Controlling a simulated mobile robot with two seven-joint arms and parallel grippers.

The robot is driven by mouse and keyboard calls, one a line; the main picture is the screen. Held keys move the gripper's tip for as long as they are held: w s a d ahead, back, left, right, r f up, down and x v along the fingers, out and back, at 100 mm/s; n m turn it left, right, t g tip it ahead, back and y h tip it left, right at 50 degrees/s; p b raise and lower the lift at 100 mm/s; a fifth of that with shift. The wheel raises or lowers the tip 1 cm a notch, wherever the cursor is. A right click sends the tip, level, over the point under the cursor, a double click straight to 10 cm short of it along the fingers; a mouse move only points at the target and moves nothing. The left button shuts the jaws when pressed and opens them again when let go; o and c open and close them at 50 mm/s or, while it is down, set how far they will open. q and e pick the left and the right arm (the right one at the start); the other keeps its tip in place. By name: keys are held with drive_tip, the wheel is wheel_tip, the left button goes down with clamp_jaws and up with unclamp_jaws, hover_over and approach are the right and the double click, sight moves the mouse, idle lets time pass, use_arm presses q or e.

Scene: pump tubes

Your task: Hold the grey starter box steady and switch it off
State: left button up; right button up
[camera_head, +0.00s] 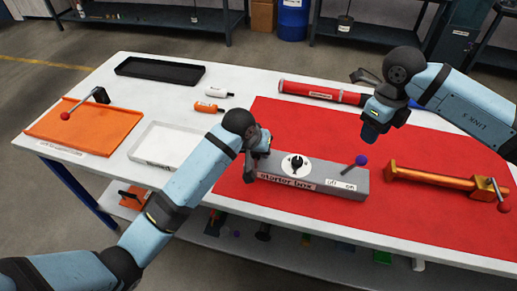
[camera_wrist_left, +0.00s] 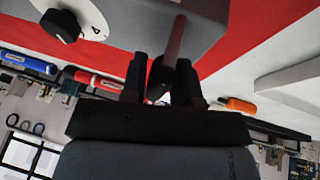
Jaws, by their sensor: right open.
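The grey starter box (camera_head: 312,178) lies on the red mat, with a dial on its top. Its lever with a purple ball (camera_head: 361,160) leans right, toward the "on" side of the off/on label (camera_head: 341,184). My left gripper (camera_head: 258,147) is at the box's left end. In the left wrist view the box (camera_wrist_left: 150,8) is at the top, and a reddish bar with a dark end (camera_wrist_left: 170,55) lies between the left fingers (camera_wrist_left: 160,85); whether they grip it is unclear. My right gripper (camera_head: 372,132) is open and empty, above and apart from the purple ball.
A red tube (camera_head: 322,93) lies behind the box, and an orange pump (camera_head: 435,178) with a red-knobbed handle lies to its right. At left are an orange tray (camera_head: 72,122), a white tray (camera_head: 172,146) and a black tray (camera_head: 160,70). The red mat in front of the box is clear.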

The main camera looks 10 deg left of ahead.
use_arm(q)
clamp_jaws()
use_arm(e)
clamp_jaws()
drive_tip(key=s+a+f+m+g+y, duration=0.2)
drive_tip(key=s+a+f+g+y, duration=0.3)
drive_tip(key=y, duration=0.6)
drive_tip(key=s+d+f+m+t+y, duration=0.1)
drive_tip(key=d+f+m+t+y, duration=0.1)
drive_tip(key=d+m+t, duration=0.3)
drive_tip(key=s+d+f+m+t+y, duration=0.1)
drive_tip(key=d+f+m+t, duration=0.3)
drive_tip(key=d, duration=0.4)
drive_tip(key=s+d+f+m+t+y, duration=0.2)
drive_tip(key=d+f+m+t+y, duration=0.1)
drive_tip(key=d+m+t, duration=0.3)
drive_tip(key=shift+s+d+f+t, duration=0.1)
drive_tip(key=shift+d+f+t, duration=0.2)
drive_tip(key=shift+d, duration=0.35)
